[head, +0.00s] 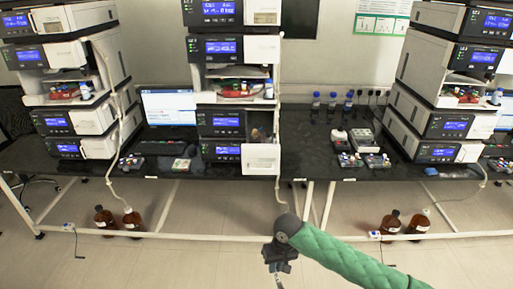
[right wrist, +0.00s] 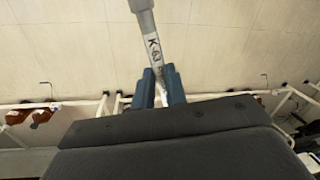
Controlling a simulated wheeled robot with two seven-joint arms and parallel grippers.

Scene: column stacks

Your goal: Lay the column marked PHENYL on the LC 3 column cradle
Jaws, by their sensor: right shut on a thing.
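My right gripper (head: 279,264) hangs low in front of the bench in the head view, over the floor. In the right wrist view its blue fingers (right wrist: 160,88) are shut on a thin grey column (right wrist: 148,35). The column has a pale label with dark characters, partly hidden between the fingers; I cannot read PHENYL on it. The column's top end sticks out beyond the fingers. My left gripper is not in view. Three instrument stacks stand on the bench: left (head: 70,90), middle (head: 220,75) and right (head: 430,105). I cannot make out which holds the LC 3 column cradle.
The black bench top (head: 300,125) carries small trays and boxes (head: 365,140) and several blue-capped bottles (head: 332,100). A monitor (head: 168,105) stands left of the middle stack. Brown bottles (head: 132,218) and (head: 390,222) stand on the floor by the white bench rail. Tubes hang down to them.

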